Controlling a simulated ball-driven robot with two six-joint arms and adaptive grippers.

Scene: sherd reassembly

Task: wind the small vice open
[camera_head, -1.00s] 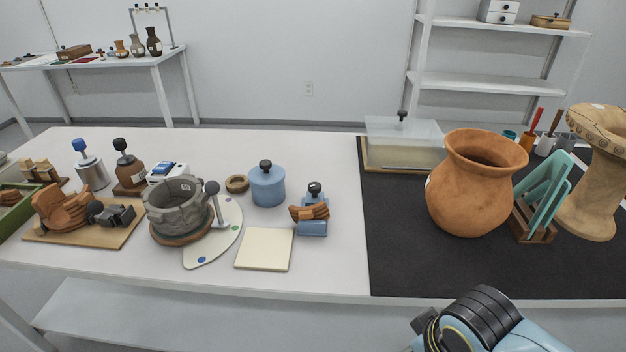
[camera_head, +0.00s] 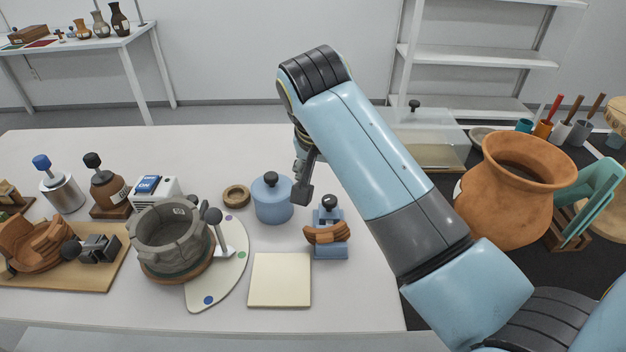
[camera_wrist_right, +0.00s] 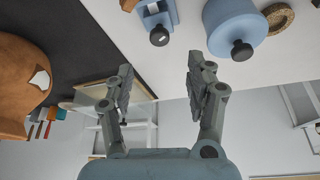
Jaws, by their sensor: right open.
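The small blue vice (camera_head: 331,250) stands on the white table right of centre, with a black knob (camera_head: 329,202) on top. Curved brown sherds (camera_head: 325,234) sit at its jaws; whether they are gripped I cannot tell. My right gripper (camera_head: 302,192) hangs above the table, just up and left of the knob, apart from it. In the right wrist view my gripper (camera_wrist_right: 160,80) is open with nothing between its fingers. The vice (camera_wrist_right: 156,12) and its black knob (camera_wrist_right: 159,36) show at the top of that view, beyond the fingertips. My left gripper is out of view.
A blue lidded jar (camera_head: 273,201) stands close left of the vice, with a tan ring (camera_head: 236,195) beside it. A cream tile (camera_head: 280,280) lies in front. A grey stone-like pot (camera_head: 170,235) stands further left. A large clay pot (camera_head: 515,200) is at the right.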

